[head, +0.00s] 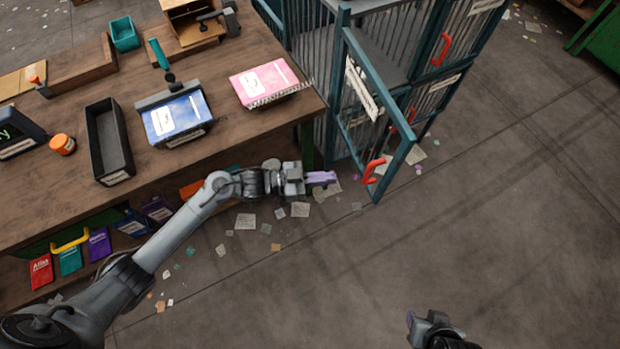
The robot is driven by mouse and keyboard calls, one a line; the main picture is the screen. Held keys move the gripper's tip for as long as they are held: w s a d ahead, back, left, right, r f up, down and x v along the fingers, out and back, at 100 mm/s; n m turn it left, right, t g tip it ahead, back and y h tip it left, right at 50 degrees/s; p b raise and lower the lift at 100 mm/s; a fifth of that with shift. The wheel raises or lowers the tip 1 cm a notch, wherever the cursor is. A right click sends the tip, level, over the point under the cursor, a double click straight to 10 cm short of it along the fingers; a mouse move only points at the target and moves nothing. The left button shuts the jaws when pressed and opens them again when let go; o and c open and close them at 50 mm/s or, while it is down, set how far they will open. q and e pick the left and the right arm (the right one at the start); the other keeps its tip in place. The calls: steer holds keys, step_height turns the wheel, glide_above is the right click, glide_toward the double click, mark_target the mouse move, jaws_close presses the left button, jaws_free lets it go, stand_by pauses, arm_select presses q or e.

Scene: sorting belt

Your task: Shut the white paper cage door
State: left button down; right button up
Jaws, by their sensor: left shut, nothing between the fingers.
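The cage (385,60) has a teal frame and grey bars and stands right of the bench. One of its doors (399,160) is swung open toward me, with a red handle (374,170) near its free edge. White paper labels (362,88) show by this door; their print is too small to read. My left gripper (322,179) has purple fingertips, is shut and empty, and is a little left of the red handle, apart from it. My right gripper (411,318) shows only in part at the bottom edge, far below the door; its jaw state is unclear.
The wooden bench (230,62) at left holds a black tray (106,140), a blue packet (177,117) and a pink book (264,82). Books stand on a shelf below. Paper scraps litter the floor (480,220), which is open to the right.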

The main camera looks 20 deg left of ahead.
mark_target(365, 175)
arm_select(q)
steer(key=x, duration=0.7)
steer(key=shift+d+b, duration=0.25)
steer(key=shift+b, duration=0.1)
